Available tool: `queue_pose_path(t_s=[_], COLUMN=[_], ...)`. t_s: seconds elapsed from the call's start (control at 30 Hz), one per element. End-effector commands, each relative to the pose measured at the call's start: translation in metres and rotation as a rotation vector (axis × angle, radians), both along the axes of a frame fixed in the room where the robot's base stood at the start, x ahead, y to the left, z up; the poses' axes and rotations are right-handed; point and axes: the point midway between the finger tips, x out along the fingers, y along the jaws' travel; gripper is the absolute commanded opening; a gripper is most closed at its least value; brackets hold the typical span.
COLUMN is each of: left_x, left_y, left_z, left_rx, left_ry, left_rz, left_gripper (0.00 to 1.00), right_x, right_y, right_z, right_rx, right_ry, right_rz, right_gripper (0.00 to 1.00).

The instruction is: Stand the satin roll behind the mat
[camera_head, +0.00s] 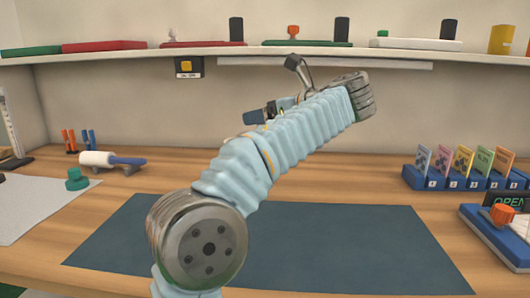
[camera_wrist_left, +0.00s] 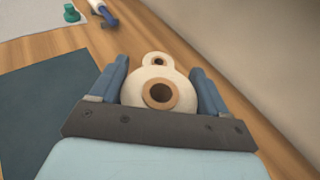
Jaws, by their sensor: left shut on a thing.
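The satin roll (camera_wrist_left: 135,92) is cream with a brown hollow core and shows end-on in the left wrist view. My left gripper (camera_wrist_left: 158,75) is shut on it, one blue finger on each side. A smaller cream ring (camera_wrist_left: 157,60) shows just past the roll; I cannot tell whether it is part of it. In the head view my left arm crosses the middle, a blue finger of the left gripper (camera_head: 258,116) shows behind it, and the roll is hidden. The dark blue mat (camera_head: 350,245) lies flat on the table, partly covered by my arm. My right gripper is not in view.
A lint roller (camera_head: 100,158) and green knob (camera_head: 77,180) sit at the left by a pale sheet (camera_head: 35,205). A blue card rack (camera_head: 450,180) stands at the right. A shelf (camera_head: 400,52) runs along the wall above. The bare wood (camera_head: 375,175) behind the mat's right part is clear.

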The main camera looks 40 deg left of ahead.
Motion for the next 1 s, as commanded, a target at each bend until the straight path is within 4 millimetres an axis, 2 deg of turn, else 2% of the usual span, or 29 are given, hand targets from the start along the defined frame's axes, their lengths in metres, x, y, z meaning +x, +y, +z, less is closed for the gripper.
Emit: queue_pose_path(t_s=[0.03,0.23,0.47,0.7,1.0], left_x=[0.011,0.034,0.044,0.048,0.048], left_y=[0.011,0.03,0.038,0.041,0.041], left_z=[-0.006,-0.045,-0.059,-0.095,-0.096], left_rx=[0.001,0.0,0.001,0.0,0.001], left_ry=[0.002,0.002,-0.001,0.001,-0.001], left_rz=[0.006,0.003,0.001,-0.001,-0.001], left_gripper=[0.1,0.1,0.1,0.1,0.1], right_x=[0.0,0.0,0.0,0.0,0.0], right_y=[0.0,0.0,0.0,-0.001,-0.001], right_z=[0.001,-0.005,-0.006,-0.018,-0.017], right_rx=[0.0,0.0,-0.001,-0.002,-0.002], right_ry=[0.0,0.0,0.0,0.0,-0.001], right_rz=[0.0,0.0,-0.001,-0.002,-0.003], right_gripper=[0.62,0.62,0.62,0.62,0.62])
